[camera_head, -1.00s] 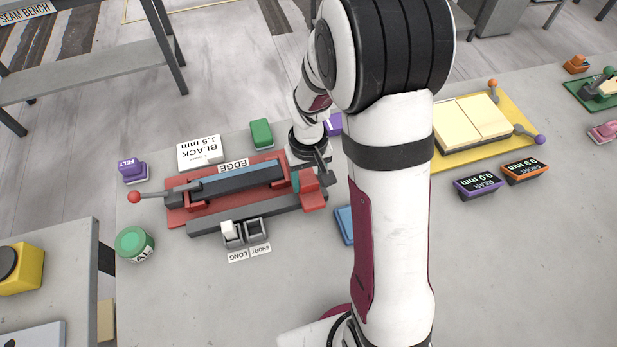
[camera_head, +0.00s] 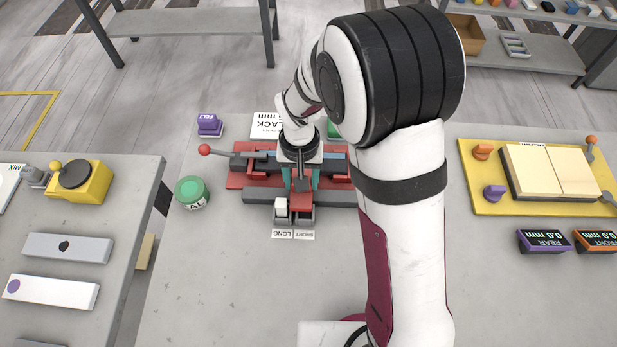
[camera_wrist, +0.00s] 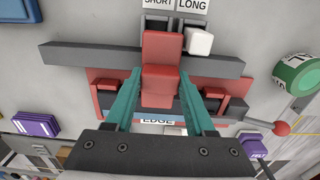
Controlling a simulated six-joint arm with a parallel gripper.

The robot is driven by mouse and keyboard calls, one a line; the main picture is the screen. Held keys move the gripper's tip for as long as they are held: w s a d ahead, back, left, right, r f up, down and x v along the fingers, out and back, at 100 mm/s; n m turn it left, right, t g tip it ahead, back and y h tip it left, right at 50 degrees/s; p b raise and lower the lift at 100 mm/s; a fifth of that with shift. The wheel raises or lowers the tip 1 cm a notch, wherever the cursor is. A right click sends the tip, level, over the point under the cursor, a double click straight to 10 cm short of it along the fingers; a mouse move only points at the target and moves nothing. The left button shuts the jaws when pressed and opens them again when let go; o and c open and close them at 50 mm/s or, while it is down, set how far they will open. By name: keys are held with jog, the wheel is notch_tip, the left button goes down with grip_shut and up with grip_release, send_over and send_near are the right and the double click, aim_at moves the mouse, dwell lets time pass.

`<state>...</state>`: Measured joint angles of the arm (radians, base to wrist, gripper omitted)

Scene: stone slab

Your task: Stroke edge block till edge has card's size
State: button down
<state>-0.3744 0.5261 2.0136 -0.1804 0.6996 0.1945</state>
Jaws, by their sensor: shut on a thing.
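My gripper (camera_head: 300,187) has its teal fingers shut on the red block (camera_wrist: 161,84), which also shows in the head view (camera_head: 301,204). The block is near the middle of the dark grey rail (camera_wrist: 215,65) at the front of the red edging fixture (camera_head: 236,181). A blue-grey bar (camera_head: 336,164) lies along the fixture, partly hidden by my wrist. The EDGE label (camera_wrist: 157,121) is partly covered by the gripper body. The white card (camera_head: 265,124) behind the fixture reads "...LACK" and "mm"; my arm hides part of it.
Two small bins (camera_head: 304,217) stand before the rail, with a white piece (camera_head: 281,206) at the LONG one. A lever with a red knob (camera_head: 204,150) sticks out left. A green-lidded tin (camera_head: 191,191) and a purple FELT block (camera_head: 209,124) stand nearby. The front slab is clear.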

jog(key=shift+c, duration=1.2)
grip_release()
notch_tip(320, 180, up, 16)
jog(key=shift+c, duration=0.7)
jog(key=shift+n, duration=0.8)
jog(key=shift+c, duration=1.1)
notch_tip(320, 180, down, 16)
jog(key=n, duration=1.6)
